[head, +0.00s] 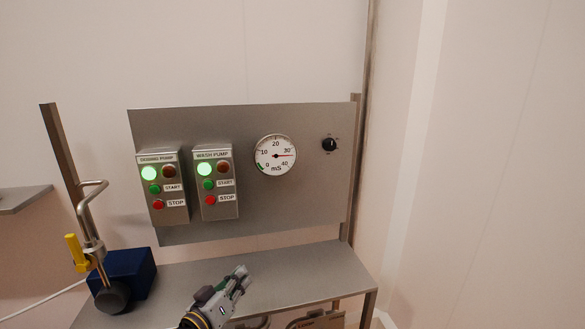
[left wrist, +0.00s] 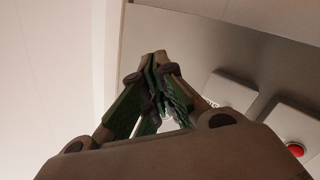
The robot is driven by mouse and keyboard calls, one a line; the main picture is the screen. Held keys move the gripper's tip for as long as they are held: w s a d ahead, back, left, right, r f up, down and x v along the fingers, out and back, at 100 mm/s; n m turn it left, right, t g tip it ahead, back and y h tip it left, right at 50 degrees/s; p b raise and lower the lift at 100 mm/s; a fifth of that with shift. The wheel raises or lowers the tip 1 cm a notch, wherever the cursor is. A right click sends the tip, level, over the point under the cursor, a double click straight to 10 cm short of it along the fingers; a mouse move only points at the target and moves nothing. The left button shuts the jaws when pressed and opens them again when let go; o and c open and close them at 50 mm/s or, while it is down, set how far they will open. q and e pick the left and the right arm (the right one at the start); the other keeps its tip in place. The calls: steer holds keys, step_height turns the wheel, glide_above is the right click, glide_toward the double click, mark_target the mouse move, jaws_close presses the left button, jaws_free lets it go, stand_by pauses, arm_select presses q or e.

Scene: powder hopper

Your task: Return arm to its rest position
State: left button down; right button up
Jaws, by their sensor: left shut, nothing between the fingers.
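My left gripper (head: 240,277) is in front of the metal panel (head: 300,215), low over the steel bench (head: 330,268). It is shut and empty, pointing up and to the right. In the left wrist view its fingertips (left wrist: 160,58) meet, with nothing between them. My right gripper is in neither view. The dosing pump box (head: 163,188) and the wash pump box (head: 214,183) stand on the panel, each with its green lamp lit. The gripper is apart from all of these.
A black knob (head: 329,144) sits on the panel's right side. At the left are a bent metal pipe with a yellow handle (head: 76,253) and a dark blue block (head: 130,270) on the bench. A post (head: 352,170) stands at the panel's right edge. The bench's right part is clear.

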arm_select(q)
steer(key=s+a+f+m+g+y, duration=0.25)
steer(key=s+f+g, duration=0.35)
steer(key=s+f, duration=0.5)
steer(key=s+a+f+g+y, duration=0.6)
steer(key=s+f, duration=0.4)
steer(key=s, duration=0.3)
step_height(320, 180, down, 33)
steer(key=s+g+h, duration=0.1)
steer(key=s+h, duration=0.1)
steer(key=s+a+f, duration=0.2)
steer(key=s+f, duration=0.7)
steer(key=s, duration=0.2)
steer(key=s+a+f+g, duration=0.1)
steer(key=s+a+f, duration=0.2)
steer(key=s+f, duration=0.7)
steer(key=shift+s+m+g+y, duration=0.3)
steer(key=shift+s+m+y, duration=0.05)
steer(key=shift+s, duration=0.15)
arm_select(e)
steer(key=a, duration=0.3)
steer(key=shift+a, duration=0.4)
